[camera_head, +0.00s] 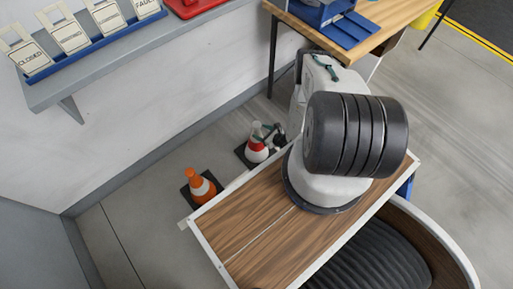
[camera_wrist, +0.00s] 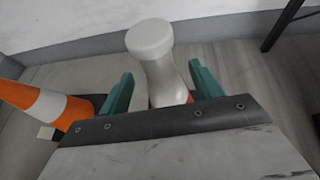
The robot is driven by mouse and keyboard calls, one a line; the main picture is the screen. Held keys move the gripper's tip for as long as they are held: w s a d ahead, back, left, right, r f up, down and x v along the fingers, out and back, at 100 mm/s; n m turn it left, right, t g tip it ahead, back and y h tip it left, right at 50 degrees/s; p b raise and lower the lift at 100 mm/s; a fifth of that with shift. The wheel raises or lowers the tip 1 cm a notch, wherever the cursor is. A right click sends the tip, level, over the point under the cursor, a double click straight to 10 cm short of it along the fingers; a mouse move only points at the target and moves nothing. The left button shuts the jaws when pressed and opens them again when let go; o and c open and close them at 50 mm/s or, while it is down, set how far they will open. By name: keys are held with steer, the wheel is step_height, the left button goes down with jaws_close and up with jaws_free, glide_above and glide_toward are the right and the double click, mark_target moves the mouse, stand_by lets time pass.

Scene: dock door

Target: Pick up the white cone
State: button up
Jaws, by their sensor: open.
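The white cone (camera_head: 256,143) stands on the floor near the wall, with a red band low on its body and a dark square base. In the wrist view the cone (camera_wrist: 151,42) shows its rounded white top and neck; its lower part is mostly hidden behind my gripper's dark front edge. My gripper (camera_wrist: 161,84) is open, with one teal finger on each side of the cone's body and visible gaps between. In the head view my gripper (camera_head: 266,130) is at the cone, partly hidden by my arm.
An orange cone with a white band (camera_head: 201,186) stands close by on the left and also shows in the wrist view (camera_wrist: 47,104). A shelf with signs (camera_head: 120,45) is on the wall above. A wooden table (camera_head: 372,28) stands at the back right.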

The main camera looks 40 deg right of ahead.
steer(key=x, duration=0.4)
steer(key=shift+f, duration=0.15)
jaws_close()
